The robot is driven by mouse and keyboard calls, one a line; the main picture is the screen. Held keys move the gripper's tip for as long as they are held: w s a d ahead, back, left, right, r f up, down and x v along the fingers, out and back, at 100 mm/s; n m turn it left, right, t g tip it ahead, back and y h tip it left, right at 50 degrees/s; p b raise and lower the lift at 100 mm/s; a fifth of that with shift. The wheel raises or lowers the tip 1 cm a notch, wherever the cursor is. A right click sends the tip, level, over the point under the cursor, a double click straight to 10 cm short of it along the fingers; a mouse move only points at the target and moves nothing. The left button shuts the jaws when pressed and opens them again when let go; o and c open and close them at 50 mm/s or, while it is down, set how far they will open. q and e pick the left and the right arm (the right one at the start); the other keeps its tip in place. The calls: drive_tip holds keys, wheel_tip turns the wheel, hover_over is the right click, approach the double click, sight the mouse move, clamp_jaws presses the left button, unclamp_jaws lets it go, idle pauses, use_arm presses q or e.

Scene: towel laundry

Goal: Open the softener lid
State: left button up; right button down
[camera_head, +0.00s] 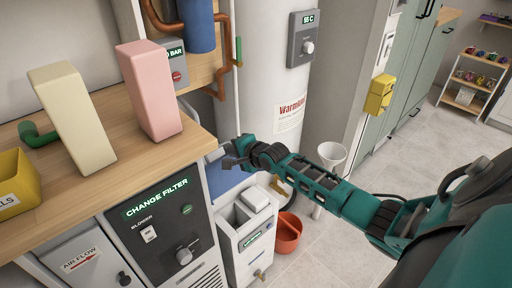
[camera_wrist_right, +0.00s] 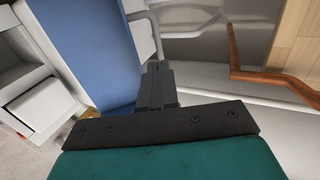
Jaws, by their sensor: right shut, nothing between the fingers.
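The softener unit seems to be the low white box (camera_head: 240,245) with a small green label, on the floor right of the black-fronted panel. Its top has a recessed opening and a white block-shaped lid or cap (camera_head: 256,198); I cannot tell if this lid is open. The white box also shows at the left of the right wrist view (camera_wrist_right: 38,108). My right gripper (camera_head: 228,154) is above and behind the box, near the counter's right end, apart from the lid. In the right wrist view its fingers (camera_wrist_right: 155,80) are together and empty. My left gripper is not in view.
A blue panel (camera_wrist_right: 88,45) stands beside the fingers, and a copper pipe (camera_wrist_right: 275,78) runs at the right. A wooden counter (camera_head: 90,180) holds cream and pink blocks. A red bucket (camera_head: 288,235) and white bin (camera_head: 331,155) stand nearby. Floor (camera_head: 315,255) is clear right of the bucket.

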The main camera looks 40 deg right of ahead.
drive_tip(key=a+r+p+v, duration=0.1)
drive_tip(key=p+v, duration=0.2)
drive_tip(key=v, duration=0.6)
use_arm(q)
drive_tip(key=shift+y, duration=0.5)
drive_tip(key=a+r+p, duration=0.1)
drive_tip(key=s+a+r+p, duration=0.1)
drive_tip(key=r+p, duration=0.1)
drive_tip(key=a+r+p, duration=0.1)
drive_tip(key=p, duration=0.1)
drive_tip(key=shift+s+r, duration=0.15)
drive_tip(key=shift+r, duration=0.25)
use_arm(e)
drive_tip(key=s+a+f+n+g, duration=0.1)
drive_tip(key=s+a+f+n, duration=0.1)
drive_tip(key=s+a+n, duration=0.6)
drive_tip(key=s+a+f+n+g, duration=0.1)
drive_tip(key=s+a+f+n, duration=0.2)
drive_tip(key=s+a+n, duration=0.5)
drive_tip(key=s+n, duration=0.3)
drive_tip(key=s, duration=0.1)
drive_tip(key=shift+s+a+n+y, duration=0.2)
drive_tip(key=shift+n+y, duration=0.1)
drive_tip(key=shift+y, duration=0.1)
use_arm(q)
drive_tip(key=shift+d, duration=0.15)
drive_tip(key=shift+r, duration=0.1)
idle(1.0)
